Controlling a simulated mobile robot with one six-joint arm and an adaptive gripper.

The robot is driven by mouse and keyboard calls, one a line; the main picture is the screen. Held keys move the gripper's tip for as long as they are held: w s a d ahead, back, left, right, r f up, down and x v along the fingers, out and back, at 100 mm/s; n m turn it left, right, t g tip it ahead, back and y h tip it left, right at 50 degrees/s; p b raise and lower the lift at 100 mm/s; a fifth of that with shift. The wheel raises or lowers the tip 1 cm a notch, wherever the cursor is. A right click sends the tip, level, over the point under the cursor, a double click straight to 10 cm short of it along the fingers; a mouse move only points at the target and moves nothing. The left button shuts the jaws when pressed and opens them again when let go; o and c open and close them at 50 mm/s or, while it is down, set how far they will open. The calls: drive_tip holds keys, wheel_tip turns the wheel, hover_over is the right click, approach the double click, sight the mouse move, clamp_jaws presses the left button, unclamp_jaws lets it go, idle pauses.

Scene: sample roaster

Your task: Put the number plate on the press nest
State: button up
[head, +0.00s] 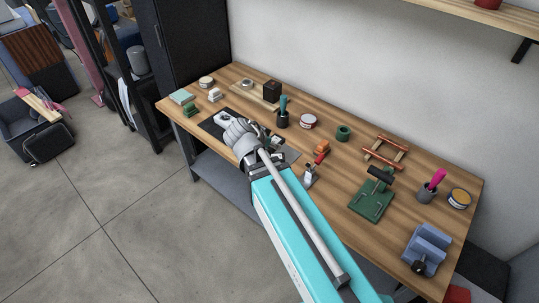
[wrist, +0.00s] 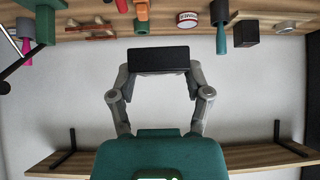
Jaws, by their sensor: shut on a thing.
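My gripper (wrist: 158,75) is shut on a black rectangular plate, which I take as the number plate (wrist: 158,60); it spans between the two grey fingers in the wrist view. In the head view my gripper (head: 272,138) is above the left-middle of the bench, and the arm hides most of the plate. A green press (head: 372,203) with a black handle stands on the right half of the bench, well apart from my gripper. Its nest is too small to make out.
The wooden bench (head: 330,213) also holds a blue vise (head: 426,250), a cup with a pink-handled tool (head: 431,187), a wooden frame (head: 384,152), a green ring (head: 343,132) and a red-and-white tin (head: 308,121). A wall shelf (head: 470,15) is above. Bare wood lies around the press.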

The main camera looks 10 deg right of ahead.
drive_tip(key=w+f+b, duration=0.6)
drive_tip(key=f+b, duration=0.3)
drive_tip(key=shift+a+f, duration=0.25)
drive_tip(key=shift+f, duration=0.1)
drive_tip(key=shift+w, duration=0.2)
drive_tip(key=w+f+b, duration=0.2)
drive_tip(key=w, duration=0.2)
drive_tip(key=w+f+b, duration=0.3)
drive_tip(key=w, duration=0.1)
drive_tip(key=w+f+b, duration=0.2)
drive_tip(key=w, duration=0.1)
drive_tip(key=shift+w+f+b, duration=0.95)
drive_tip(key=shift+w+b, duration=0.05)
drive_tip(key=shift+w+f+b, duration=0.45)
drive_tip(key=shift+f+b, duration=0.15)
drive_tip(key=shift+f, duration=0.05)
drive_tip(key=shift+f+b, duration=1.4)
